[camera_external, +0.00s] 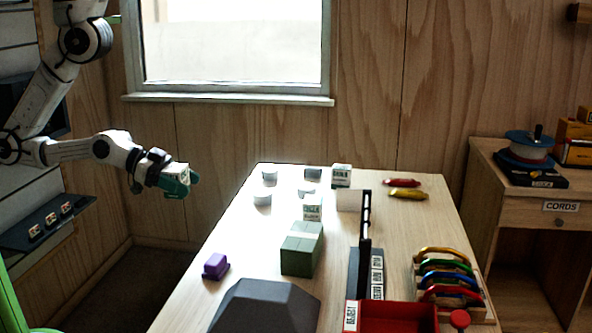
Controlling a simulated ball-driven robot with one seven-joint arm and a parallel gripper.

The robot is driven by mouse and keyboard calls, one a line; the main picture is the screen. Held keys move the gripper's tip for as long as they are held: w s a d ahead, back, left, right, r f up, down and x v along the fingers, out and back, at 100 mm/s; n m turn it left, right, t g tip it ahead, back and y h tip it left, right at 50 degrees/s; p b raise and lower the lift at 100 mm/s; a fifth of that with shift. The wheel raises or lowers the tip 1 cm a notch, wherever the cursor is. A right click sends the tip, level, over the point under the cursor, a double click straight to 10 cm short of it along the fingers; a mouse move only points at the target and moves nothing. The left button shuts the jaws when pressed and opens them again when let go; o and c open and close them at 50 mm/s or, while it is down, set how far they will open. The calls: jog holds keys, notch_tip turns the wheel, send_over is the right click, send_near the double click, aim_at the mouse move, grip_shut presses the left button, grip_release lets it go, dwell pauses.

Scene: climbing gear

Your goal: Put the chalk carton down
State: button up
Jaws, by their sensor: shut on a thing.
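My gripper (180,182) is at the left, in the air beyond the table's left edge. It is shut on a small white and green block, which I take to be the chalk carton (178,172). The jaws and wrist hide part of it, and its lettering cannot be read. The wooden table (235,215) is to the right of and below my gripper, apart from the carton. Two similar white cartons with dark print stand on the table, one at the back (341,175) and one nearer the middle (312,207).
A green box (302,250), several pale round pieces (263,199), a purple block (215,266) and a grey sloped block (265,307) stand on the table. A black upright rack (365,245), red bin (395,317) and colored carabiners (445,275) crowd the right.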

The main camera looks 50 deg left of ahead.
jog(key=w+d+f+b, duration=0.2)
jog(key=w+d+b, duration=0.3)
jog(key=w+d, duration=0.3)
jog(key=d+r+n+t+y+b, duration=0.3)
jog(key=d+r+n+y+b, duration=0.1)
jog(key=d+r, duration=0.45)
jog(key=p, duration=0.3)
send_over(310, 232)
jog(key=f, duration=0.5)
jog(key=s+f, duration=0.1)
jog(key=f, duration=0.1)
jog(key=shift+a+f, duration=0.25)
jog(key=shift+a, duration=0.05)
jog(key=shift+w+d+f, duration=0.2)
jog(key=shift+w+f, duration=0.15)
jog(key=shift+f, duration=0.1)
jog(key=shift+w+d+f+p, duration=0.15)
jog(key=shift+f+p, duration=0.25)
jog(key=shift+f, duration=1.3)
